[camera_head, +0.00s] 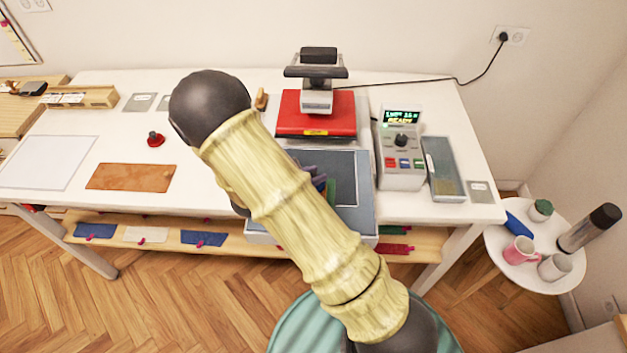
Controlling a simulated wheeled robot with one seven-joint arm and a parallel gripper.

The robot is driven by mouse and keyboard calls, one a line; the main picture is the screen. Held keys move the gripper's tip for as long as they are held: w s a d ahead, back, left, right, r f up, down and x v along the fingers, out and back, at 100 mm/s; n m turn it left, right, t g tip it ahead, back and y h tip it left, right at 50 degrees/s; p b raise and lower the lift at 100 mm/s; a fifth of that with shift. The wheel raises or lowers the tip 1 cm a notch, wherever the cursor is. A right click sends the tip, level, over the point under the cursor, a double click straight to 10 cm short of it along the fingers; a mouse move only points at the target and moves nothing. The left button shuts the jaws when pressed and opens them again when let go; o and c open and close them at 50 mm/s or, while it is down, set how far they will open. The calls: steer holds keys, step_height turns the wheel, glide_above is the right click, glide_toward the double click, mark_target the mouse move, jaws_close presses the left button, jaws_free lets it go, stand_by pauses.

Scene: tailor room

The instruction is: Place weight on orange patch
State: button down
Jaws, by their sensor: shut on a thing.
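A small red piece with a black knob (155,139), which looks like the weight, stands upright on the white table left of my arm. The orange patch (130,177) lies flat in front of it and a little to the left. The two are apart, with bare table between them. My arm, in a pale yellow sleeve, crosses the middle of the view. I cannot make out my gripper behind it. Small dark, green and red pieces (328,188) show at the arm's right edge; I cannot tell what they belong to.
A red heat press (316,117) stands behind a grey platen (350,165). A control box (400,160) is to its right. A white sheet (48,162) lies at the left. A round side table (500,270) holds cups and a bottle. The table around the orange patch is clear.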

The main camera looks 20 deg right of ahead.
steer(key=shift+w+f, duration=0.2)
steer(key=shift+f, duration=1.2)
steer(key=shift+s+d, duration=0.1)
steer(key=shift+d, duration=0.1)
steer(key=shift+a+f, duration=0.1)
steer(key=c, duration=1.2)
jaws_free()
steer(key=shift+s+a, duration=0.1)
steer(key=shift+a, duration=0.2)
steer(key=shift+s, duration=0.1)
steer(key=shift+d, duration=0.15)
